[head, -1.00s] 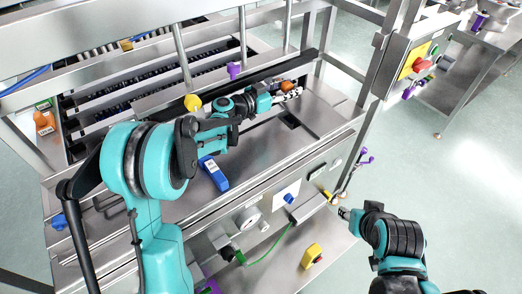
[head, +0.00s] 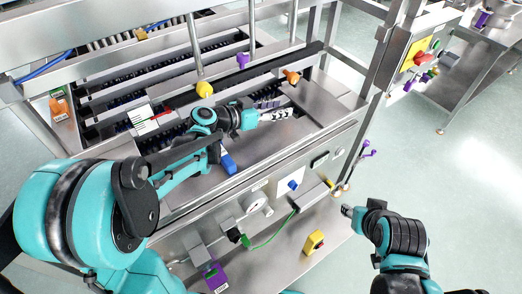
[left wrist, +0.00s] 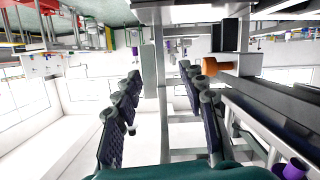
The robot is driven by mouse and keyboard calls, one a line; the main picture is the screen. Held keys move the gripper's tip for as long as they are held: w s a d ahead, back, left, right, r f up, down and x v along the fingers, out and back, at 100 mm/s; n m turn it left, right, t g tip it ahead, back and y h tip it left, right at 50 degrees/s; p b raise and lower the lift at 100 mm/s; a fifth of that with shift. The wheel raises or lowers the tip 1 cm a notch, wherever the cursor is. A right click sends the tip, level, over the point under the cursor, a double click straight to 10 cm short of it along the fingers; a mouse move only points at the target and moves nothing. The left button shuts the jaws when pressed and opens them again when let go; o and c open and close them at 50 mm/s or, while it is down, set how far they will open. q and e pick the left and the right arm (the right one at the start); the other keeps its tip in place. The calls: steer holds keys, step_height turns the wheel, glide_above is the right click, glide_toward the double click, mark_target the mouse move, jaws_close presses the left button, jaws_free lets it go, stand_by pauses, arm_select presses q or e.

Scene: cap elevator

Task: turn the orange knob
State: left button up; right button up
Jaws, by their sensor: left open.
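The orange knob (head: 292,76) hangs below the dark rail on the right part of the machine. It also shows in the left wrist view (left wrist: 210,66), just right of the right-hand fingertip. My left gripper (head: 280,110) is open and empty. It points right over the metal deck, below the knob in the head view and apart from it. Its two fingers (left wrist: 160,85) stand wide apart in the left wrist view. My right gripper (head: 346,211) is off the machine's front right corner, away from the knob; its jaws are too small to read.
A blue object (head: 228,162) lies on the deck under my left arm. A control box (head: 418,54) stands at right.

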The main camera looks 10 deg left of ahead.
arm_select(q)
steer(key=s+a+f+n+g+y, duration=0.1)
steer(key=s+y, duration=0.1)
steer(key=s, duration=0.5)
steer(key=s+a+f+n+g+y, duration=0.1)
steer(key=s+n+y, duration=0.1)
steer(key=s, duration=0.4)
steer(key=shift+s+y+p, duration=0.3)
steer(key=shift+s+p, duration=0.05)
steer(key=shift+p, duration=0.1)
arm_select(e)
steer(key=shift+v, duration=0.75)
arm_select(q)
steer(key=shift+f, duration=0.1)
